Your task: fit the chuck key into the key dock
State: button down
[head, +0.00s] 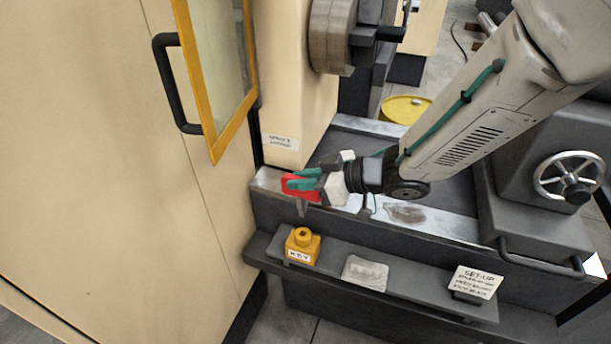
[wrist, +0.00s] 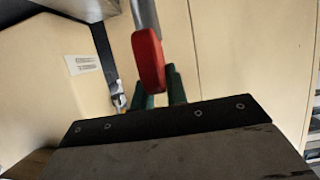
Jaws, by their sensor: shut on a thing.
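The chuck key (head: 289,185) has a red handle and a grey shaft. My gripper (head: 306,178), with green fingers, is shut on it above the machine's front ledge. In the head view the shaft end points down, toward the key dock's side. The key dock (head: 302,248) is a yellow block with a round raised socket on top and a label on its front. It stands on the shelf below the key, apart from it. In the wrist view the red handle (wrist: 149,62) shows in front of the green fingers (wrist: 158,92), partly hiding them.
The cream cabinet with a black handle (head: 175,85) rises close on the left. A handwheel (head: 569,177) is at the right.

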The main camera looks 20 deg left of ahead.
aim_at(305, 209)
jog(key=shift+d+f, duration=0.1)
jog(key=shift+f, duration=2.75)
jog(key=shift+f, duration=1.7)
jog(key=c, duration=1.3)
grip_release()
jog(key=v, duration=0.7)
jog(key=shift+s+d+r, duration=0.1)
jog(key=shift+d+r, duration=0.1)
jog(key=shift+d, duration=0.15)
